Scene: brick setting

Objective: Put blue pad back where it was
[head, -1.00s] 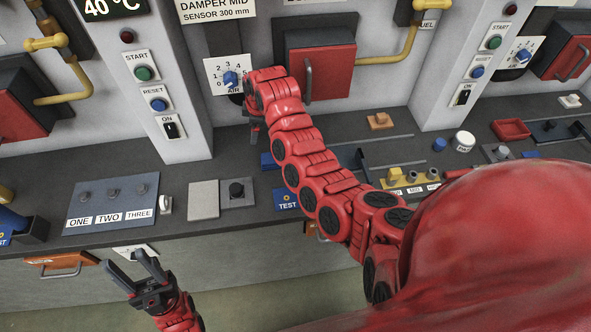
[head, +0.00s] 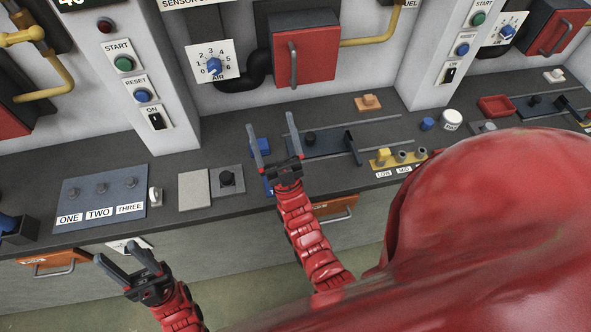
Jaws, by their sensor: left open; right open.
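A small blue block (head: 263,146) lies on the dark counter, partly behind a finger of my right gripper. A blue TEST pad (head: 268,186) at the counter's front is mostly hidden by the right gripper. I cannot tell which of these is the task's blue pad. My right gripper (head: 270,119) is open and empty, its fingers pointing away over the counter, with the blue block showing between them. Whether it touches the block is unclear. My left gripper (head: 115,250) is open and empty, low in front of the counter.
A grey square plate (head: 194,190) and a black knob on a grey base (head: 227,179) lie left of the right gripper. A dark slide rail plate (head: 325,142) lies to its right. A ONE TWO THREE panel (head: 103,197) is further left. Orange drawer handles (head: 55,262) stick out below.

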